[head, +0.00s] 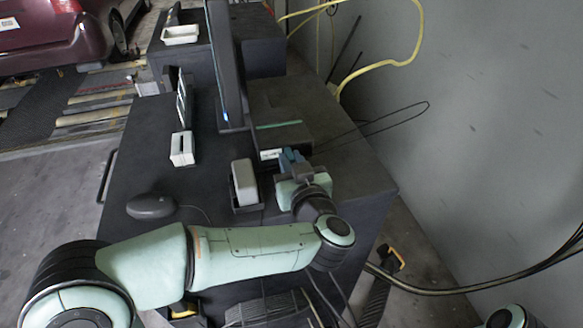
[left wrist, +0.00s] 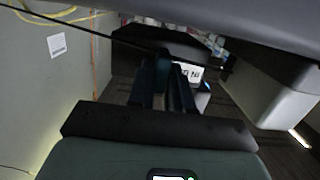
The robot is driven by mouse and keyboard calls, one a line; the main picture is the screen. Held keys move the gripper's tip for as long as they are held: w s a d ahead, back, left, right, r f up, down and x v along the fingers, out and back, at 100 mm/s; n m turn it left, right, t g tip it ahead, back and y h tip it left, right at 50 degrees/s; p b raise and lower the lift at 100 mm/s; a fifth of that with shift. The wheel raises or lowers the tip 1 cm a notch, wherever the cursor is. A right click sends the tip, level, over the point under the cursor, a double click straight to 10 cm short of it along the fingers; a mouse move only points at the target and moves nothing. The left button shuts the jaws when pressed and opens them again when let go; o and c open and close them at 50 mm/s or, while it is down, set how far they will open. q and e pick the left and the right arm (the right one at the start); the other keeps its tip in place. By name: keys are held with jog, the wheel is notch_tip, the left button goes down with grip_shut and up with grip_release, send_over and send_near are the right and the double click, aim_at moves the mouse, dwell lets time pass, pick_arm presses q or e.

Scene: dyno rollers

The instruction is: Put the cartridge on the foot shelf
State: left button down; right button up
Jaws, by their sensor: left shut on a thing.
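My left gripper (head: 290,157) reaches over the dark cabinet top. Its fingers, close together in the left wrist view (left wrist: 167,85), are shut on a dark piece with a white printed label (left wrist: 189,72), which I take for the cartridge. In the head view a black box with a green stripe (head: 282,136) and a white label (head: 271,154) lies right at the fingertips. The fingers hide part of its front, and I cannot tell whether it rests on the top. I cannot make out the foot shelf for sure. My right gripper is out of view.
A pale box in a dark holder (head: 244,183) stands just left of the gripper. A monitor (head: 225,65), a small white block (head: 182,150) and a mouse (head: 151,206) are on the top. A grey wall (head: 480,110) and cables lie to the right.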

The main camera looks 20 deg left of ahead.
pick_arm(q)
jog(key=shift+f, duration=0.95)
jog(key=shift+f, duration=0.15)
jog(key=c, duration=1.4)
grip_release()
jog(key=shift+f, duration=0.15)
jog(key=o, duration=0.4)
jog(key=shift+c, duration=0.2)
